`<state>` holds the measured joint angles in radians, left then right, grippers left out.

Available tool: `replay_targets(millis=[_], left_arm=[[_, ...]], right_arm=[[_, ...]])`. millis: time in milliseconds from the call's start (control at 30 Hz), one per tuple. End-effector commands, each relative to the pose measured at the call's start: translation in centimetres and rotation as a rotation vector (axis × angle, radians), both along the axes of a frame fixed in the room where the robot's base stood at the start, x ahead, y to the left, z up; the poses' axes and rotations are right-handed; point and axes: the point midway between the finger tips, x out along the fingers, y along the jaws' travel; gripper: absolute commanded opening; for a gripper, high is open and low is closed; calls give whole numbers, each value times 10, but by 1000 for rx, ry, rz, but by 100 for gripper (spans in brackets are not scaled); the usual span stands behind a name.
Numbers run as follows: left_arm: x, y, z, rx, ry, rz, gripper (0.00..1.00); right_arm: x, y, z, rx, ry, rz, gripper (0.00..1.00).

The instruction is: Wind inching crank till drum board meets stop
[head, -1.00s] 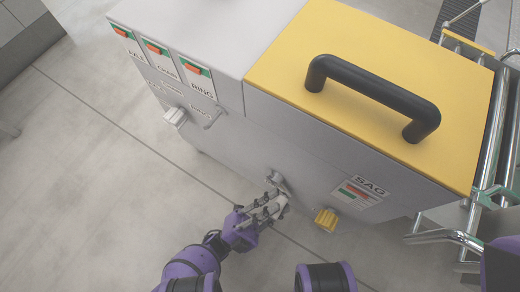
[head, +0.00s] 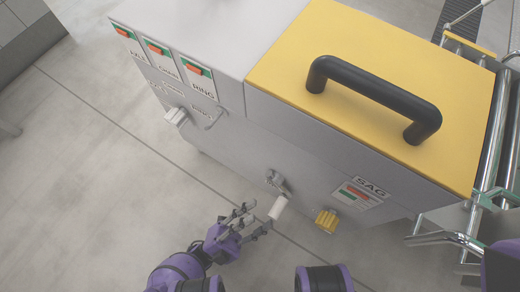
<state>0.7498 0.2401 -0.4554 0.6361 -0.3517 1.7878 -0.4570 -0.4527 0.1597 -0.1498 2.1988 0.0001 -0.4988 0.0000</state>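The crank shows low on the grey cabinet's front, with a metal hub and arm (head: 275,180) and a pale cylindrical handle (head: 278,207) that sticks out towards me. My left gripper (head: 250,214) is just left of the handle. Its fingers are spread and hold nothing, and one lower finger reaches close to the handle's end; I cannot tell whether it touches. My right gripper is not in view. I cannot make out a drum board or a stop.
The grey cabinet (head: 230,140) has a yellow lid (head: 280,65) with a black handle (head: 375,95). A yellow knob (head: 326,220) sits right of the crank, below the SAG label (head: 358,195). Chrome rails (head: 490,130) stand at right.

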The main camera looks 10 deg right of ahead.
Motion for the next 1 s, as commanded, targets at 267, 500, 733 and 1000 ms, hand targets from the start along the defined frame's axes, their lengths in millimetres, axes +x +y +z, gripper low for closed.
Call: replay_targets(millis=[267,500,733,1000], left_arm=[[-23,55,0,1,-1,0,40],[-32,77,1,-2,-2,0,40],[-33,80,1,-2,-2,1,40],[-33,80,1,-2,-2,1,35]], right_arm=[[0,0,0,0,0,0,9],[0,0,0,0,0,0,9],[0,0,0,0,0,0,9],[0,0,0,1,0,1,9]])
